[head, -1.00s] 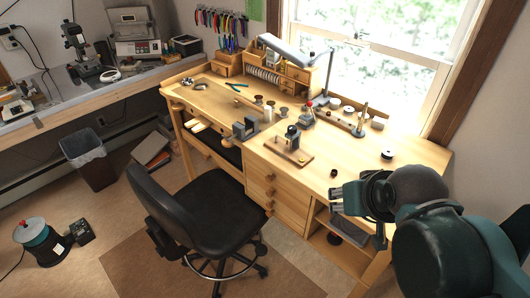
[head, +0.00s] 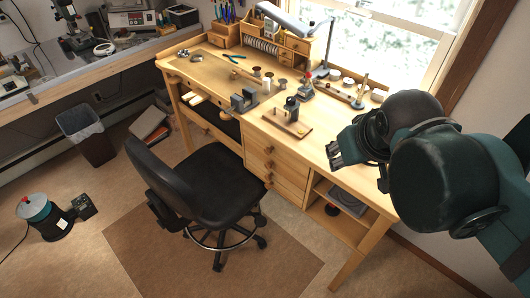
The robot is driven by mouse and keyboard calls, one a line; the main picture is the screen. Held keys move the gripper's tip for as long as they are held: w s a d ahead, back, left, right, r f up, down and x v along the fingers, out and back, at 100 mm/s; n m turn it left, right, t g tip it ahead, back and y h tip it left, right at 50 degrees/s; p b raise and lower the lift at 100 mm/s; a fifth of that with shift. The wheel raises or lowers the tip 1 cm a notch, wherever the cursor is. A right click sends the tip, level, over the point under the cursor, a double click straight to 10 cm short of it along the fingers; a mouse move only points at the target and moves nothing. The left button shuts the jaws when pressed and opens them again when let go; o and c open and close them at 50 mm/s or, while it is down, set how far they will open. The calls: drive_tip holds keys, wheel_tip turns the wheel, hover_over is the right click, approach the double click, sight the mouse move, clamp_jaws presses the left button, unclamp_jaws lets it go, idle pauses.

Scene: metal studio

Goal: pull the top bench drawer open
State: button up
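The wooden workbench (head: 225,88) has a stack of drawers in its front, right of the chair. The top bench drawer (head: 257,143) has a round wooden knob (head: 269,150) and looks shut, level with the drawers below. My gripper (head: 335,152) is in front of the right part of the bench top in the picture, right of the drawer knobs and apart from them. Its fingers point left. They are dark and small, and I cannot tell their gap. I see nothing held in them.
A black office chair (head: 190,180) stands close to the bench, left of the drawers. A small block with a black tool (head: 290,115) sits on the bench top above them. Open shelves (head: 338,208) are right of the drawers.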

drive_tip(key=w+a+n+h, duration=0.5)
drive_tip(key=w+a+n, duration=0.3)
drive_tip(key=w+n, duration=0.6)
drive_tip(key=w+a+n+t+h+b, duration=0.15)
drive_tip(key=a+n, duration=0.25)
drive_tip(key=a, duration=0.4)
drive_tip(key=w+a+n+t+h+p, duration=0.1)
drive_tip(key=w+a+n+h, duration=0.25)
drive_tip(key=a, duration=0.55)
approach(266, 152)
drive_tip(key=w+d, duration=0.1)
drive_tip(key=shift+d+n, duration=0.1)
drive_tip(key=shift+n, duration=0.15)
drive_tip(key=shift+w+d+b, duration=0.1)
drive_tip(key=shift+d+b, duration=0.05)
drive_tip(key=shift+b, duration=0.15)
drive_tip(key=shift+b+x, duration=0.8)
drive_tip(key=shift+x, duration=3)
